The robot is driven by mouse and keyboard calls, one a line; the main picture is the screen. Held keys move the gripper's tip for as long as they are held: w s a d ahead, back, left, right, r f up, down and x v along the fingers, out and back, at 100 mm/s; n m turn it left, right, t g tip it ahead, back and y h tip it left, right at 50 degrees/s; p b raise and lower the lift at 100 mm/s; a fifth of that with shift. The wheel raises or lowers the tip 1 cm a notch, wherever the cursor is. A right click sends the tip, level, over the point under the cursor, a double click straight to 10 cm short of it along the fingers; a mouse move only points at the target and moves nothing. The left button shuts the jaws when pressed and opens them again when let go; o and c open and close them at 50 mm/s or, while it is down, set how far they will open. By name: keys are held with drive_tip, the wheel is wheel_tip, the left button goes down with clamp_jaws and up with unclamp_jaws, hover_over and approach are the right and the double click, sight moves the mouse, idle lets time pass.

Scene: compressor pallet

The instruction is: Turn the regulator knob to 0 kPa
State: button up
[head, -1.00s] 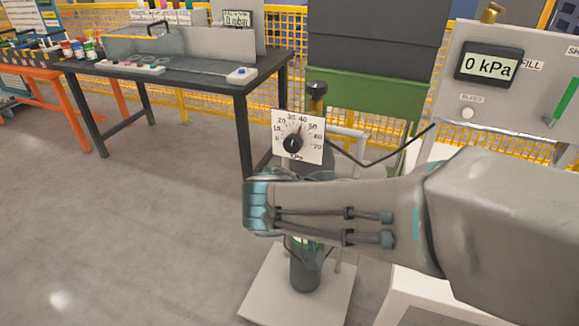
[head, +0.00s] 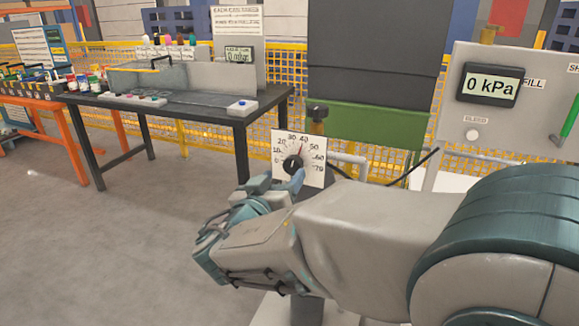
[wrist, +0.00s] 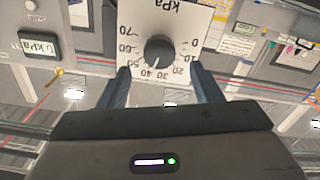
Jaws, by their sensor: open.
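The regulator knob (head: 293,163) is a black round knob on a square white dial plate marked in kPa from 0 to 70. Its pointer stands near the 40 mark. In the wrist view the dial is upside down, and the knob (wrist: 159,50) sits between and just beyond the two fingertips. My gripper (wrist: 160,72) is open, one finger on each side of the knob, without visible contact. In the head view my gripper (head: 277,184) is just below the dial, and a blue fingertip overlaps the plate's lower edge.
A grey panel (head: 455,132) at right carries a display (head: 490,86) reading 0 kPa, a bleed button and a green lever. A dark workbench (head: 180,97) with boxes stands behind left. Yellow mesh fencing runs behind. The floor at left is clear.

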sight(291, 166)
drive_tip(key=x, duration=0.5)
drive_tip(key=shift+w, duration=0.15)
drive_tip(key=shift+f, duration=0.1)
drive_tip(key=c, duration=1)
